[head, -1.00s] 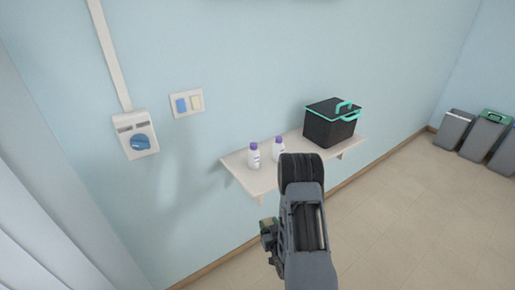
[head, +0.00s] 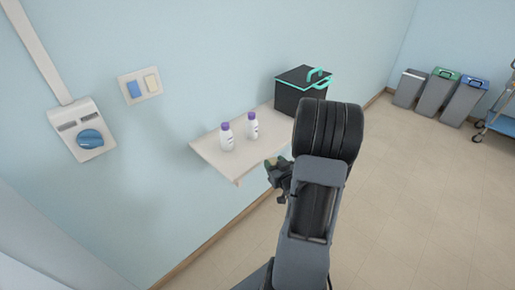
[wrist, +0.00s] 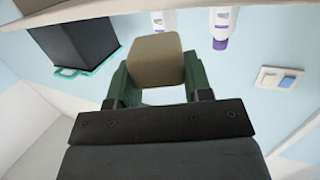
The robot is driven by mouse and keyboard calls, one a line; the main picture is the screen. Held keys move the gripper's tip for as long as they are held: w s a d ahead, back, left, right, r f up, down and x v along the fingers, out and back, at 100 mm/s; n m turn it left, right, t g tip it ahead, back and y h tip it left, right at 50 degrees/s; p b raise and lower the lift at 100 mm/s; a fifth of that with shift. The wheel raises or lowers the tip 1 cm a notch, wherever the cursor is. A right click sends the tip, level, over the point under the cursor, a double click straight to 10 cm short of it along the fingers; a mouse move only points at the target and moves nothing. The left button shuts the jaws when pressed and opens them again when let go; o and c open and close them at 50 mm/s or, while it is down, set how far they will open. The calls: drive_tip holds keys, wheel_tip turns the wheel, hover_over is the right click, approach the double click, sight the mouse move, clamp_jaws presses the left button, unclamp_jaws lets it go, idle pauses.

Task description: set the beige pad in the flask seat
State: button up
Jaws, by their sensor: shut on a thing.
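The beige pad (wrist: 155,58) is a block with rounded edges. In the wrist view it sits between the green fingers of my gripper (wrist: 157,76), which is shut on it. In the head view my gripper (head: 278,172) appears small beside my arm, in front of the shelf's right part, and the pad cannot be made out clearly there. I cannot make out the flask seat in either view.
A wall shelf (head: 207,147) holds two white bottles with purple caps (head: 227,137) (head: 253,127) and a black box with teal trim (head: 293,97). Wall switches (head: 140,86) and a blue-knobbed dispenser (head: 83,133) are left. Bins (head: 437,95) and a blue cart (head: 502,122) stand right. Floor is clear.

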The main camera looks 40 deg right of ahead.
drive_tip(key=shift+w+f+b, duration=0.2)
drive_tip(key=shift+f+b, duration=0.05)
drive_tip(key=shift+b, duration=0.3)
drive_tip(key=p, duration=0.2)
approach(254, 136)
drive_tip(key=shift+w+d+r, duration=0.1)
drive_tip(key=shift+w+d, duration=0.1)
drive_tip(key=shift+w, duration=0.4)
drive_tip(key=x, duration=0.1)
drive_tip(key=p+x, duration=0.1)
drive_tip(key=x, duration=0.3)
drive_tip(key=shift+r, duration=0.35)
drive_tip(key=shift+f+p, duration=0.3)
drive_tip(key=shift+p, duration=0.1)
drive_tip(key=shift+f, duration=0.1)
drive_tip(key=shift+f+b, duration=0.15)
drive_tip(key=shift+b, duration=0.15)
drive_tip(key=o, duration=0.9)
